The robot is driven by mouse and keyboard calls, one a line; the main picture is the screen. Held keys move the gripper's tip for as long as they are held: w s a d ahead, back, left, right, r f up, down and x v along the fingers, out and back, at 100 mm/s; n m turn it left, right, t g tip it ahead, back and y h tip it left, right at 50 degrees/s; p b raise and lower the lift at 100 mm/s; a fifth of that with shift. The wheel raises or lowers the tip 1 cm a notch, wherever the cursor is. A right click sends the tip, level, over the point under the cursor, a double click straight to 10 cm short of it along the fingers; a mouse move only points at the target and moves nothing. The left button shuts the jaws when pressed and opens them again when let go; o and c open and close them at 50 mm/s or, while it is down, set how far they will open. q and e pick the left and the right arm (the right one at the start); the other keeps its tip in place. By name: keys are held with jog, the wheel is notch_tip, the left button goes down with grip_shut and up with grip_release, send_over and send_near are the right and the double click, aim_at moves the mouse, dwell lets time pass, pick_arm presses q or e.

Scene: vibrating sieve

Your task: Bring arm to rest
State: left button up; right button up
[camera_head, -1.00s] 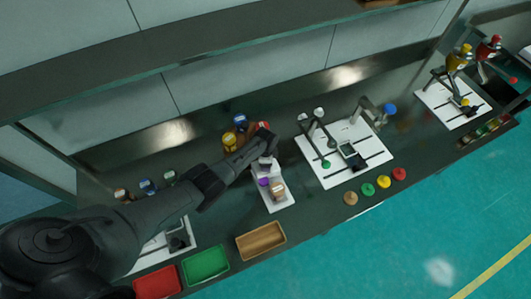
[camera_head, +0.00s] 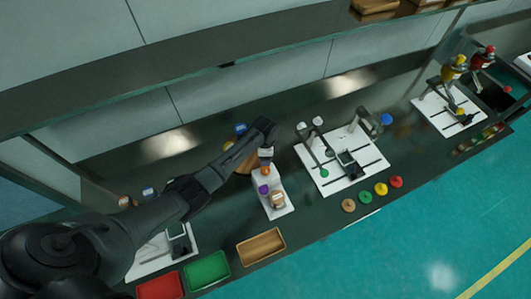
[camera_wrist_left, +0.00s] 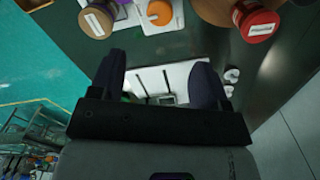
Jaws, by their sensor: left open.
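My left arm comes in from the left in the head view. Its gripper (camera_head: 265,140) is in the air over the back part of the bench, beside the white stand (camera_head: 281,211) with small jars. In the left wrist view the two dark fingers (camera_wrist_left: 158,82) are spread apart with nothing between them. Beyond them lies the white board (camera_wrist_left: 180,78) of a bench device. My right gripper is in neither view.
An orange-topped jar (camera_wrist_left: 158,12) and a red labelled jar (camera_wrist_left: 256,22) show near the gripper. Red (camera_head: 158,286), green (camera_head: 207,270) and brown (camera_head: 261,246) trays line the front edge. A sieve board (camera_head: 322,180) stands right of the gripper. A wall shelf (camera_head: 180,72) runs behind.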

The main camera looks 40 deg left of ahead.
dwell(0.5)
pick_arm(q)
jog(key=shift+n, duration=0.3)
jog(key=w+d+r+n+t+y, duration=0.1)
jog(key=w+r+n+t, duration=0.15)
jog(key=r, duration=0.45)
jog(key=w+d+r+n+t, duration=0.1)
jog(key=w+r+n+t, duration=0.15)
jog(key=r, duration=0.45)
jog(key=s+d+r+n+t+p, duration=0.1)
jog(key=s+d+r+n+t, duration=0.25)
jog(key=r, duration=0.55)
jog(key=s+d+r+m+p, duration=0.1)
jog(key=s+d+p, duration=0.15)
jog(key=s, duration=0.65)
jog(key=s+d+r+m+p, duration=0.1)
jog(key=s+d, duration=0.2)
jog(key=s, duration=0.6)
jog(key=s+f+g+p, duration=0.1)
jog(key=s+f, duration=0.3)
jog(key=s, duration=0.4)
jog(key=s+d+f+g+h+p, duration=0.1)
jog(key=s+f+g, duration=0.3)
jog(key=s, duration=0.4)
jog(key=shift+s+d+f+n+p, duration=0.15)
jog(key=shift+s+n+p, duration=0.1)
jog(key=shift+n+p, duration=0.1)
